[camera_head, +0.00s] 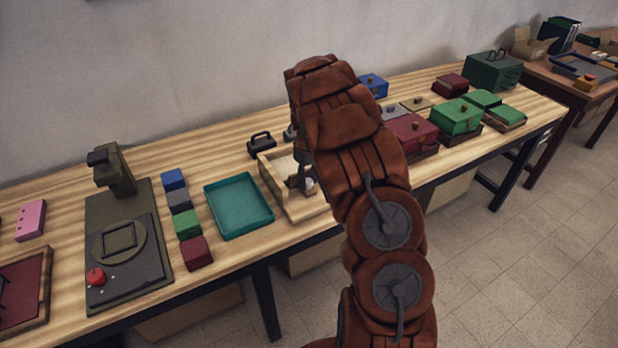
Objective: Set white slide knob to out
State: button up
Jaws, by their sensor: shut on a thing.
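The white slide knob (309,185) shows as a small pale shape at the front of a light wooden tray-like box (272,184) near the middle of the table. My gripper (301,184) reaches down at this box and is shut on the white knob. My brown padded arm covers the right part of the box and much of the gripper, so the slide's full track and its position are hidden.
A teal tray (239,206) lies left of the box, and a black-handled block (261,145) stands behind it. A dark red box (411,133) and a green box (456,117) stand to the right. The table's front edge runs close by.

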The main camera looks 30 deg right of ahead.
grip_shut()
jog(key=shift+s+a+b, duration=0.1)
jog(key=shift+s+b, duration=1.1)
jog(key=shift+s, duration=0.95)
jog(key=o, duration=0.8)
grip_release()
jog(key=shift+o, duration=0.2)
jog(key=shift+r, duration=0.1)
